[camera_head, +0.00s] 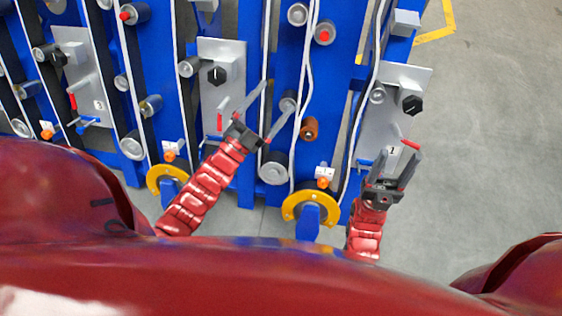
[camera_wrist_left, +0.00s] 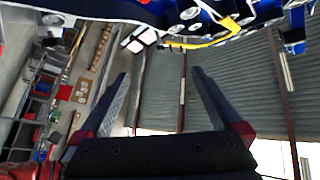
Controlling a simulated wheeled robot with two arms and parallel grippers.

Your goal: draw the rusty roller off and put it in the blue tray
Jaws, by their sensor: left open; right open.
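The rusty roller (camera_head: 309,128) is a short orange-brown cylinder on the blue chassis, right of centre in the head view. A white cable hangs close beside it. My left gripper (camera_head: 283,92) is open and empty, just to the left of the rusty roller, its fingers pointing up and right. In the left wrist view its two fingers (camera_wrist_left: 160,75) are spread with nothing between them. My right gripper (camera_head: 401,153) is open and empty in front of the grey plate numbered 1, to the right of the roller. I cannot make out the blue tray in either view.
The blue chassis (camera_head: 345,80) carries several grey rollers, some with red or orange ends. White cables (camera_head: 304,70) hang between its beams. Yellow curved brackets (camera_head: 311,199) stick out low down. Bare grey floor (camera_head: 490,140) lies to the right, with a yellow marking.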

